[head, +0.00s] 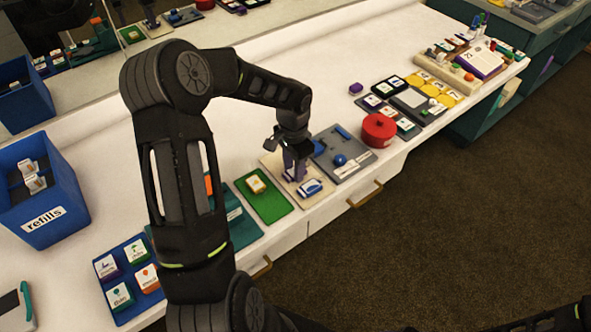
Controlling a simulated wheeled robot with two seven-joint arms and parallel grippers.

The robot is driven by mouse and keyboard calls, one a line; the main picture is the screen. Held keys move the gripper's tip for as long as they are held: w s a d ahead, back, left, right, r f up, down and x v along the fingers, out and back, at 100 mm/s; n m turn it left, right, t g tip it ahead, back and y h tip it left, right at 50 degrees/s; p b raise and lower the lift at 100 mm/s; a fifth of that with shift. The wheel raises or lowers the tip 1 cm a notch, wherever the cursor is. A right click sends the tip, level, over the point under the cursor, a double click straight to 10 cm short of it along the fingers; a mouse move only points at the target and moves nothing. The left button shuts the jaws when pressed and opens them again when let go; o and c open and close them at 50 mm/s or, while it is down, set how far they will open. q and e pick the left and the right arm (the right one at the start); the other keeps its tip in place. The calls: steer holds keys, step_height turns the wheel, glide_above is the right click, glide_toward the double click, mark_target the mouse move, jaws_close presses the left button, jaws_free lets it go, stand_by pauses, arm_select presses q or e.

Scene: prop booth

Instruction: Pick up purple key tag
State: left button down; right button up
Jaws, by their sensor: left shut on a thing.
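My left gripper (291,163) points down over a beige tray (274,163) on the white counter. It is shut on a small purple piece (292,172), which looks like the purple key tag. The fingers cover much of it, and I cannot tell whether it still touches the tray. A blue and white item (311,187) lies on the same tray, just in front of the gripper. My right gripper is out of view.
A grey tray with a blue ball (339,160) is right of the gripper, and a green mat (265,206) is left. A red round container (378,130) stands further right. A blue "refills" bin (62,207) stands at the left.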

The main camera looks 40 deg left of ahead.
arm_select(q)
steer(key=shift+r, duration=0.15)
step_height(320, 180, up, 10)
steer(key=b, duration=0.1)
steer(key=shift+f, duration=0.2)
stand_by(0.5)
